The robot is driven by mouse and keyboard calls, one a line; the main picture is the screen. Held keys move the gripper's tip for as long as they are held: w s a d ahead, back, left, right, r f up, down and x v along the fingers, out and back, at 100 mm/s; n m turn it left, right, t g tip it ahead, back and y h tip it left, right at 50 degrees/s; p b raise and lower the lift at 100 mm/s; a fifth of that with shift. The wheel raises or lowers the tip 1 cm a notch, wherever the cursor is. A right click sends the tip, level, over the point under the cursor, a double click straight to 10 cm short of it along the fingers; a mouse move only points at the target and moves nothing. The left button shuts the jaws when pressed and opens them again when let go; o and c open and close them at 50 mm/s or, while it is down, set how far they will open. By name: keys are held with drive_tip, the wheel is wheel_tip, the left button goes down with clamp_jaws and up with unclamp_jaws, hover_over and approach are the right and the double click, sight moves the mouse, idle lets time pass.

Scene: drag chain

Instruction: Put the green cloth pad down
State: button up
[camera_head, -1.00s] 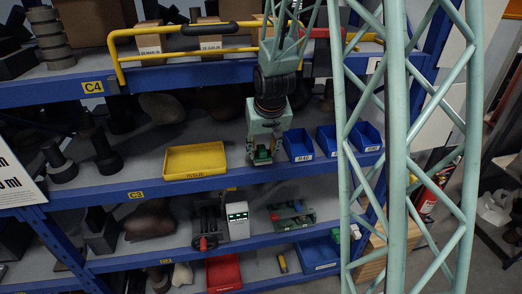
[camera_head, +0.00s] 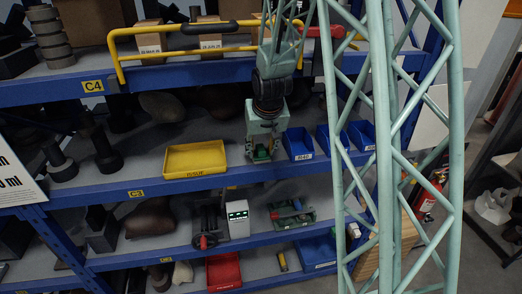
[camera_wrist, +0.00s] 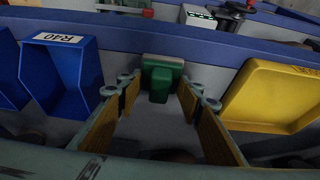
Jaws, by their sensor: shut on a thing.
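The green cloth pad (camera_head: 262,153) is a small dark green block between my fingertips, at the middle shelf between the yellow bin and the blue bins. In the wrist view the pad (camera_wrist: 160,78) has a pale grey strip along its far edge. My gripper (camera_head: 261,157) is shut on it, with one finger on each side; it also shows in the wrist view (camera_wrist: 159,92). The pad is close to the shelf's front edge (camera_wrist: 205,42). I cannot tell whether its underside touches the shelf.
A yellow bin (camera_head: 195,159) stands left of my gripper, and several blue bins (camera_head: 298,144) stand to its right. Bare shelf (camera_head: 236,170) lies between them. The shelf above, with a yellow-handled frame (camera_head: 190,50), hangs over the space behind my wrist.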

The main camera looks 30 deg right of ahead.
drive_tip(key=o, duration=0.8)
drive_tip(key=shift+r, duration=0.2)
drive_tip(key=shift+r, duration=0.15)
drive_tip(key=shift+v, duration=3.5)
drive_tip(key=shift+s, duration=0.1)
